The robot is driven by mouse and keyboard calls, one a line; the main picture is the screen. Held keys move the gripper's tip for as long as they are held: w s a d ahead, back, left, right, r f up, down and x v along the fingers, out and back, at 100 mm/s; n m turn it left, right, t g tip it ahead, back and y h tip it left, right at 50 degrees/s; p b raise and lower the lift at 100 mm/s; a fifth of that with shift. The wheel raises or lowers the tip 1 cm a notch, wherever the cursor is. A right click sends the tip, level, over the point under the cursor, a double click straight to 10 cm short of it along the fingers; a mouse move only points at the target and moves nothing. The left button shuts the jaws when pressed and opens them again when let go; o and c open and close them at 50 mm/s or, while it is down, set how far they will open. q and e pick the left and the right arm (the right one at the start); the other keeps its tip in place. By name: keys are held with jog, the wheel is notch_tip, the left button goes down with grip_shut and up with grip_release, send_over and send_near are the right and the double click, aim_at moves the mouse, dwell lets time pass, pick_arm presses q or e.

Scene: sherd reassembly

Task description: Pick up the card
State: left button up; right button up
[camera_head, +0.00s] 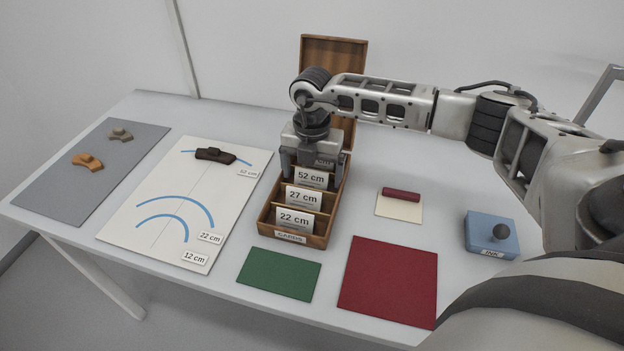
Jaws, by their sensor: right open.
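A wooden card box (327,228) with its lid raised at the back stands in the middle of the table. Three white cards stand in its compartments: the 52 cm card (310,179) at the back, the 27 cm card (303,196) in the middle and the 22 cm card (294,220) at the front. My right gripper (312,176) points down over the back of the box, its fingers on either side of the 52 cm card. It is open; contact with the card cannot be told. My left gripper is not in view.
Left of the box lies a white board (130,225) with blue arcs and a dark sherd (215,155). A grey mat (60,185) holds two sherds. Green (279,274) and red (390,280) mats lie in front; a blue ink box (490,232) stands right.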

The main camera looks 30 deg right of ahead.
jog(key=c, duration=1)
jog(key=shift+c, duration=0.3)
jog(key=shift+r, duration=0.2)
